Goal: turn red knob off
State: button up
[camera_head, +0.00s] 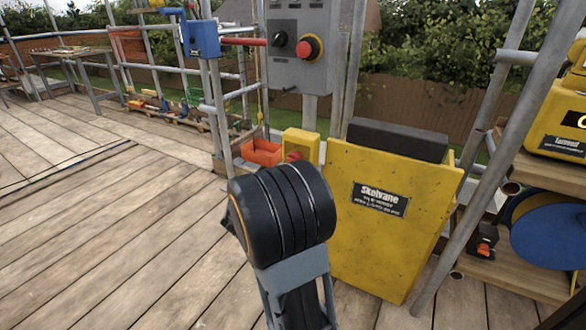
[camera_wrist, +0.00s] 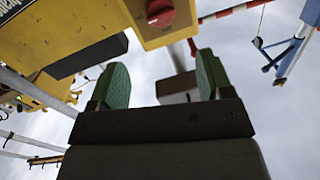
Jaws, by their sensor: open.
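The red knob (camera_wrist: 161,13) is at the top of the wrist view, on the face of a small yellow box (camera_wrist: 150,38). In the head view the box (camera_head: 301,141) stands left of the big yellow cabinet, and a red part of the knob (camera_head: 294,156) shows just above my arm. My gripper (camera_wrist: 160,82) is open, with two green-padded fingers apart and nothing between them. The knob appears beyond the fingertips and is not touched. In the head view my dark wrist hides the fingers and part of the box.
A grey panel (camera_head: 287,72) with a black knob (camera_head: 280,39) and a red button (camera_head: 310,47) hangs above. The large yellow cabinet (camera_head: 350,240) stands close at right, beside a slanted scaffold pole (camera_head: 500,150). An orange bin (camera_head: 262,152) is behind. Open decking (camera_head: 100,220) lies left.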

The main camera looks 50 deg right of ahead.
aim_at(293, 159)
jog(key=b+x, duration=0.3)
jog(key=x, duration=0.9)
jog(key=shift+w+d+b, duration=0.1)
jog(key=shift+d+b, duration=0.2)
jog(key=shift+d, duration=0.05)
jog(key=shift+c, duration=0.4)
jog(key=c, duration=0.8)
